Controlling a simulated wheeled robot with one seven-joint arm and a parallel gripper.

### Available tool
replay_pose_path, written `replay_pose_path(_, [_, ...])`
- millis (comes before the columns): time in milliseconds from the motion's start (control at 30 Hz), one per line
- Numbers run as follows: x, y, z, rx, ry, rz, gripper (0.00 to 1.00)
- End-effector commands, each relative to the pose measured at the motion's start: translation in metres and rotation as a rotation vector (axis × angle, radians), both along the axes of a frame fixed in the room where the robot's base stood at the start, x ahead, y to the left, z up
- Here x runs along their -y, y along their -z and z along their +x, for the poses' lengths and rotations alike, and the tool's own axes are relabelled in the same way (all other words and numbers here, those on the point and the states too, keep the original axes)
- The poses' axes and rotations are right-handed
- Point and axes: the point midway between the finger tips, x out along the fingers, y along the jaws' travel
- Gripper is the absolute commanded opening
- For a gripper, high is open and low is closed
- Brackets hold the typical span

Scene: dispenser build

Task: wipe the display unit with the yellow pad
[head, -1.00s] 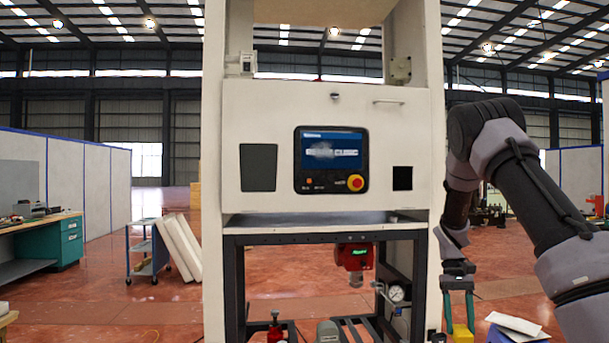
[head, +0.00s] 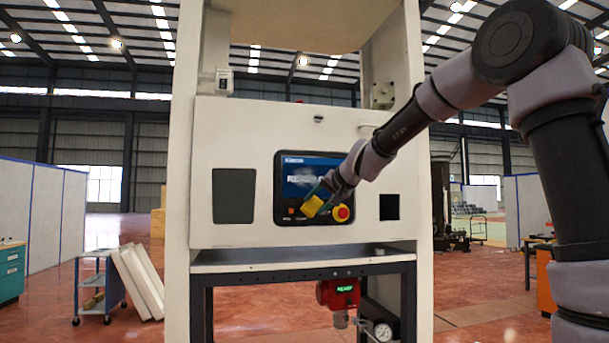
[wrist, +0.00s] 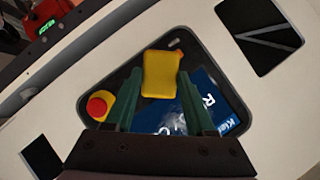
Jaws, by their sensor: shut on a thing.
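The display unit (head: 292,170) is a black-framed panel with a blue screen, set in the white cabinet front; a grey smudge shows on its screen. It also shows in the wrist view (wrist: 160,119). My gripper (head: 322,197) is in front of the panel's lower part. It is shut on the yellow pad (head: 312,206), which shows beyond the green fingertips in the wrist view (wrist: 161,74). I cannot tell whether the pad touches the panel. The arm hides the screen's right part in the head view.
A red emergency button (head: 342,213) on a yellow base sits at the panel's lower right, close to my gripper. A metal shelf (head: 300,258) juts out below. A red device (head: 338,293) and a gauge (head: 383,331) are under it. Dark square openings flank the panel.

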Motion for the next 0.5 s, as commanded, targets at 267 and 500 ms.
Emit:
replay_pose_path(267, [-0.033, -0.076, -0.03, 0.158, 0.052, 0.048, 0.1])
replay_pose_path(500, [-0.038, -0.085, -0.029, 0.173, 0.059, 0.057, 0.1])
